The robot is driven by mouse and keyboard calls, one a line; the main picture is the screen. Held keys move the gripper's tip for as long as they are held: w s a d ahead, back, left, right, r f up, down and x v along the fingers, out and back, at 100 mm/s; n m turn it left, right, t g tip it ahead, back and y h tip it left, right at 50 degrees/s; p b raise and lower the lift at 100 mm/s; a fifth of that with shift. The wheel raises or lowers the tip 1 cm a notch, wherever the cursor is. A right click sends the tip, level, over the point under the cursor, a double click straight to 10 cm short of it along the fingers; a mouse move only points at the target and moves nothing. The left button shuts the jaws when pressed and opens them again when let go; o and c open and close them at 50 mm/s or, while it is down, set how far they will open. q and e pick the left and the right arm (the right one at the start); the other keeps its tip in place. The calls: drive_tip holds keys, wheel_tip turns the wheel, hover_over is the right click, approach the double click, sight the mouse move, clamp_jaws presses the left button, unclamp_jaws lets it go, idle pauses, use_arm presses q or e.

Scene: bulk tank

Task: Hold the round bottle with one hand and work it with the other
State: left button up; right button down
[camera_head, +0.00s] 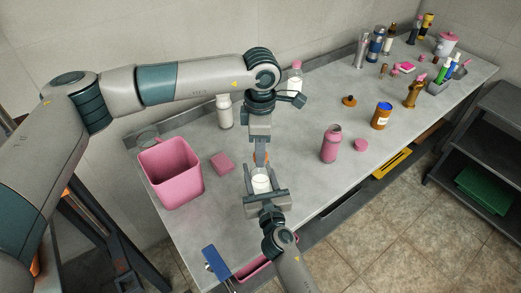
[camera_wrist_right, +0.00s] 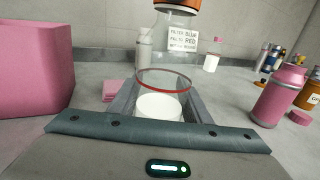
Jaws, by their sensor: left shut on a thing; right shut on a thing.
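The round bottle (camera_head: 261,183) stands between my two grippers near the front edge of the counter. In the right wrist view the bottle (camera_wrist_right: 160,105) is clear, with white contents low down, a red ring and an orange-brown top at the upper edge. My right gripper (camera_head: 264,195) is shut around its lower body from the front. My left gripper (camera_head: 261,156) reaches down from above and is shut at the orange top, which it mostly hides. A label with text about blue and red shows at the bottle in the wrist view; I cannot tell whether it is on it or behind.
A pink bin (camera_head: 170,175) and a pink sponge (camera_head: 222,162) lie left. A pink bottle (camera_head: 331,145), a pink lid (camera_head: 360,145) and an orange jar (camera_head: 381,116) stand right. A white bottle (camera_head: 224,113) is behind. Several bottles crowd the far right end.

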use_arm(q)
drive_tip(key=o, duration=1.3)
drive_tip(key=shift+c, duration=0.2)
wheel_tip(320, 180, up, 12)
use_arm(e)
drive_tip(key=c, duration=0.9)
unclamp_jaws()
drive_tip(key=shift+s, duration=0.15)
